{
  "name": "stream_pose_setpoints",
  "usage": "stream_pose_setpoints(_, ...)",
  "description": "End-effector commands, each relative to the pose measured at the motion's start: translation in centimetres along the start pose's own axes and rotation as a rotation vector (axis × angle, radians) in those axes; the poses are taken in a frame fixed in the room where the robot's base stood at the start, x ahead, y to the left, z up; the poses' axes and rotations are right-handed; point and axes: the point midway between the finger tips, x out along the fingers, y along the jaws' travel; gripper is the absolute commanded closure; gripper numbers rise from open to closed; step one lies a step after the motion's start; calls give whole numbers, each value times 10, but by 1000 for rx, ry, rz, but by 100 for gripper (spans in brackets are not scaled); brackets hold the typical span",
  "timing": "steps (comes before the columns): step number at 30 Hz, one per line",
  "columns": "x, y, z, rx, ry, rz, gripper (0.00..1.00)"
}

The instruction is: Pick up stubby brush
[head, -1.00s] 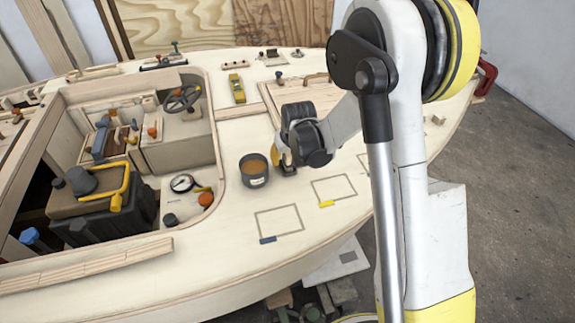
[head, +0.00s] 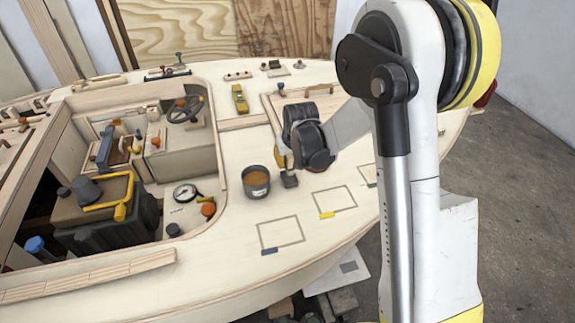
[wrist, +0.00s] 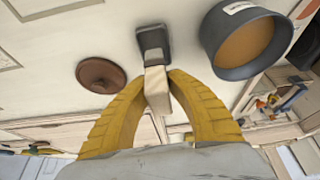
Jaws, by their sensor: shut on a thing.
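The stubby brush (wrist: 157,85) has a short pale wooden handle and a dark end. In the wrist view it stands out from the deck between my yellow fingers. My gripper (wrist: 158,93) is shut on its handle, with the dark end beyond the fingertips. In the head view, the brush's dark end (head: 289,181) shows just below my gripper (head: 284,161), right of the pot; the handle is mostly hidden. I cannot tell whether the brush touches the deck.
A dark pot (head: 256,182) with orange-brown contents stands close left of the brush; it also shows in the wrist view (wrist: 245,40). A round brown piece (wrist: 101,75) lies near the brush. Outlined rectangles (head: 281,233) mark the clear front deck. The open cockpit is left.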

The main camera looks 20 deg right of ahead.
Motion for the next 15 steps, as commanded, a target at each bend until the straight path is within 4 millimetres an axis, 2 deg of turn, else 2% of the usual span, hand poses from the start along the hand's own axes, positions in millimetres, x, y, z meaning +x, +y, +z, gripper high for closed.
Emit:
stream_pose_setpoints(1,-12,7,-2,3,0,1,100)
stream_pose_setpoints(6,-37,42,4,4,0,2,100)
stream_pose_setpoints(15,-73,90,13,3,0,1,100)
